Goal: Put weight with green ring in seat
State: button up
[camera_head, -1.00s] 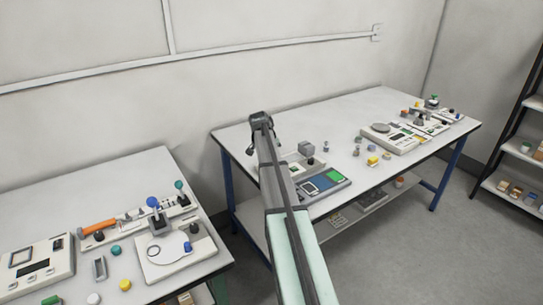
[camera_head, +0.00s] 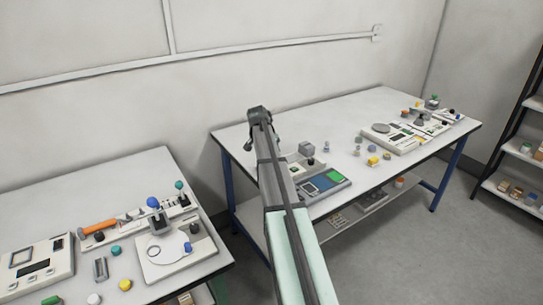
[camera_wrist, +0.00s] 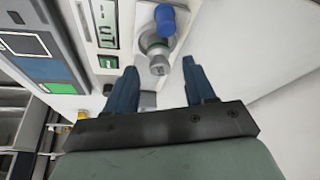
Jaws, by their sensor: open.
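In the wrist view my gripper (camera_wrist: 160,64) is open, with its two dark blue fingers apart and nothing held between them. Just beyond the fingertips is a small grey metal piece (camera_wrist: 158,62), possibly a weight. Behind it is a rounded metal piece with a blue cylindrical top (camera_wrist: 166,20). I cannot tell which part is the seat. A pale panel with green-bordered labels (camera_wrist: 103,22) lies left of these pieces. In the head view my arm reaches over the left end of the right table (camera_head: 350,120), and its own links hide part of that end.
A blue-grey device with a green panel (camera_head: 323,184) sits by the right table's front edge. A grey block (camera_head: 306,148) and several small weights stand near it. A white scale (camera_head: 388,138) is farther right. The left table (camera_head: 70,205) carries more instruments and coloured knobs.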

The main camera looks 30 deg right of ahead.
jog(key=v, duration=0.9)
jog(key=s+a+f+n+y, duration=0.1)
jog(key=a+f, duration=0.4)
jog(key=f, duration=0.4)
jog(key=a+f+n+y, duration=0.15)
jog(key=a+f, duration=0.35)
jog(key=f, duration=0.5)
jog(key=s+a+f+g+y, duration=0.1)
jog(key=s+a+f, duration=0.3)
jog(key=s+f, duration=0.45)
jog(key=s+a+f+g+y, duration=0.15)
jog(key=s+a+f, duration=0.35)
jog(key=f, duration=0.6)
jog(key=s+a+f+n+g, duration=0.2)
jog(key=s+a+f, duration=0.3)
jog(key=s, duration=0.8)
jog(key=s+a+f+n+g, duration=0.2)
jog(key=s+a+f+n, duration=0.3)
jog(key=s, duration=0.9)
jog(key=s+a+f+n+g, duration=0.2)
jog(key=s+a+f+n, duration=0.2)
jog(key=s, duration=0.9)
notch_tip(320, 180, down, 4)
jog(key=shift+s+a+r+h, duration=0.15)
jog(key=shift+a+h, duration=0.25)
jog(key=shift+a, duration=0.3)
